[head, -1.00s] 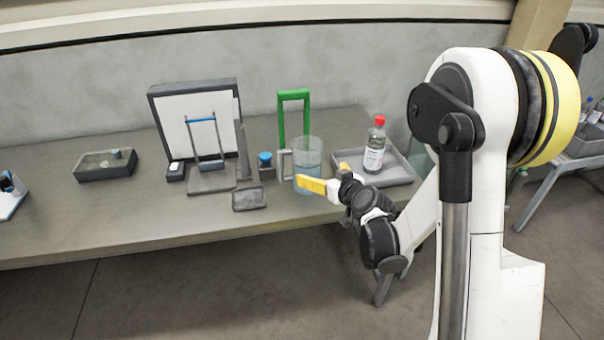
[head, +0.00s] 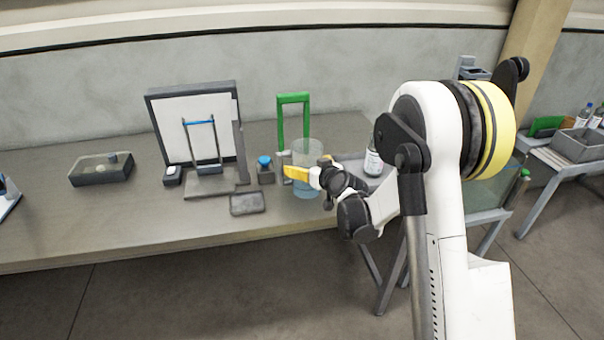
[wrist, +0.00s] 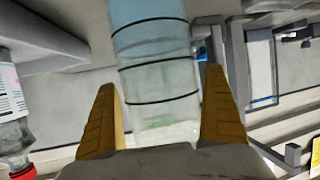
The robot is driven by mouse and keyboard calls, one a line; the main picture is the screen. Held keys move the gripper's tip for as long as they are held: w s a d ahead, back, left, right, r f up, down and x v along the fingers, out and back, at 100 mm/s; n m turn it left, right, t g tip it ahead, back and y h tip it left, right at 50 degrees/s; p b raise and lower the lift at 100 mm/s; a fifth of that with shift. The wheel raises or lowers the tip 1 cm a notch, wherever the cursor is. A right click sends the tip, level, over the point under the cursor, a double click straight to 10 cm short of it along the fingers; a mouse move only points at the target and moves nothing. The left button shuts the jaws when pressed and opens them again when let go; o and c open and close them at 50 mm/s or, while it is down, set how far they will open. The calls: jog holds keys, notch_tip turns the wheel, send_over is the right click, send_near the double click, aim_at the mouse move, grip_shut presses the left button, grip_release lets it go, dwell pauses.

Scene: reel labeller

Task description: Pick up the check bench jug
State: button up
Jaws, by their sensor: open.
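My gripper (wrist: 165,110) is open, with a finger on each side of the jug and gaps still visible.
A green frame (head: 293,115) stands behind the jug. A blue-capped jar (head: 265,170) and a small grey tray (head: 247,204) are to its left. A labelled bottle (head: 373,162) stands in a grey tray at the right, partly behind my arm.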

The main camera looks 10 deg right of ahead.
jog(key=shift+c, duration=0.3)
jog(key=c, duration=1.1)
